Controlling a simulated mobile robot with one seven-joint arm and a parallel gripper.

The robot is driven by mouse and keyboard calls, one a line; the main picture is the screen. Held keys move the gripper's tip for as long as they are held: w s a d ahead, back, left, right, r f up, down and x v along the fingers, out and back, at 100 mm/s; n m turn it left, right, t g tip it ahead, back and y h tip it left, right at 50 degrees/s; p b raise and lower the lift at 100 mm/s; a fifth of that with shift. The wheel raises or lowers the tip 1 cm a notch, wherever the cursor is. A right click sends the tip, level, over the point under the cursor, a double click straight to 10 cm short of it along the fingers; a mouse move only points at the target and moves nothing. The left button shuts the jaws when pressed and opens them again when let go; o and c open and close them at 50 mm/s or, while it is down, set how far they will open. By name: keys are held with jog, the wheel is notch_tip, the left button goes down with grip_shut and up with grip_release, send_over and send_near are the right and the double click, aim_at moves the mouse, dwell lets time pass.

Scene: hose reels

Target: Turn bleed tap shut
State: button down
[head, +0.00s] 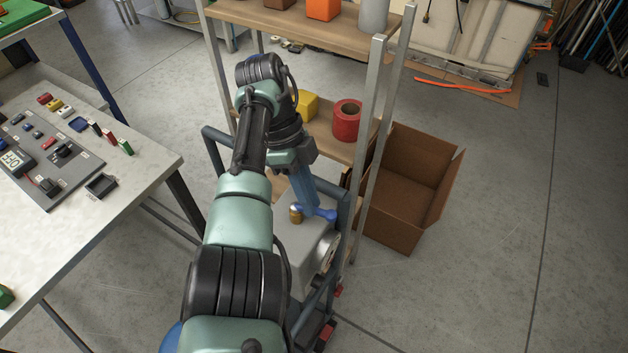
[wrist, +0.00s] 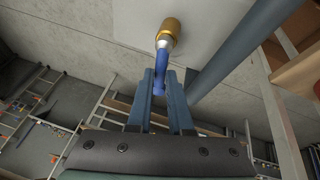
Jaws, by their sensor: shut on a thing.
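The bleed tap has a blue lever handle (head: 322,213) on a brass body (head: 296,213), on top of a grey box-shaped unit (head: 300,246) inside a blue-grey tube frame. In the wrist view the brass body (wrist: 170,28) is at top centre, and the blue handle (wrist: 162,62) runs down from it between my fingers. My gripper (head: 312,212) reaches down to the tap from above. In the wrist view my gripper (wrist: 168,80) is shut on the blue handle. The fingers hide part of the handle.
A shelf rack with metal posts (head: 371,130) stands close behind the unit, with a red roll (head: 346,120) and a yellow item (head: 307,104) on its shelf. An open cardboard box (head: 410,190) is to the right. A workbench (head: 140,170) is to the left.

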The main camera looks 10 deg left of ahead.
jog(key=shift+s+m+g+y, duration=0.2)
jog(key=shift+m+g+y, duration=0.1)
jog(key=shift+m, duration=0.6)
jog(key=c, duration=0.8)
grip_release()
jog(key=shift+c, duration=0.2)
jog(key=shift+a+r, duration=0.1)
jog(key=b+v, duration=0.2)
jog(key=v, duration=0.5)
jog(key=shift+r+b, duration=0.15)
jog(key=shift+b, duration=0.15)
